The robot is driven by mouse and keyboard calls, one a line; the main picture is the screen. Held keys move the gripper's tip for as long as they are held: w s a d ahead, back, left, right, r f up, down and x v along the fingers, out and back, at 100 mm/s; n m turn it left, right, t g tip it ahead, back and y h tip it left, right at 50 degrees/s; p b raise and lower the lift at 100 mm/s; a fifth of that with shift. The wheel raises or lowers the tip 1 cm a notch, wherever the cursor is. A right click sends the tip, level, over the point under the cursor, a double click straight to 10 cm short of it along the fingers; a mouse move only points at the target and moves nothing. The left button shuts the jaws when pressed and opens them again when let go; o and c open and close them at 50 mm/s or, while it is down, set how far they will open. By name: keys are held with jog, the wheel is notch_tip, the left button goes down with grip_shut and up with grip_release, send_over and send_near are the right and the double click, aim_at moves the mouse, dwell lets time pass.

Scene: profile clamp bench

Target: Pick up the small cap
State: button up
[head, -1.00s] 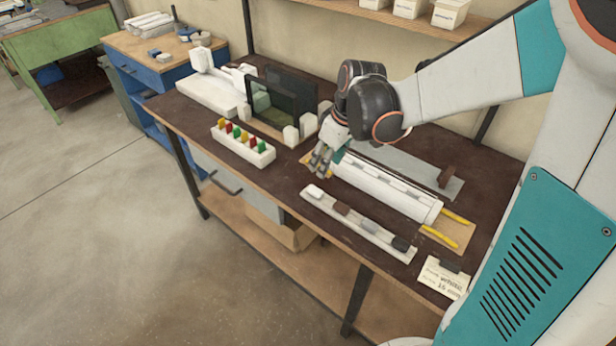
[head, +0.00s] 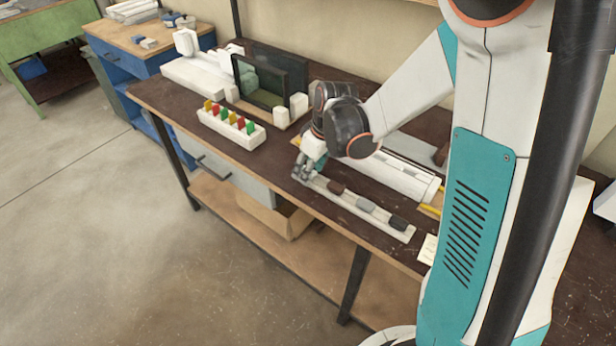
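A narrow pale strip tray (head: 351,198) lies along the front of the dark bench. It holds a brown cap (head: 336,187), a grey cap (head: 366,205) and a black cap (head: 397,222) in a row. My gripper (head: 300,174) points down at the tray's left end. The white cap seen there earlier is hidden behind the fingers. The fingers are small and close to the tray; I cannot tell whether they are open or shut on the cap.
A long white profile (head: 395,174) lies behind the tray. A white block with coloured tabs (head: 231,128) stands to the left, in front of a dark framed panel (head: 262,82). Bare bench top lies left of the tray.

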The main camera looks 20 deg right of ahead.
jog(key=c, duration=0.8)
jog(key=shift+r, duration=0.1)
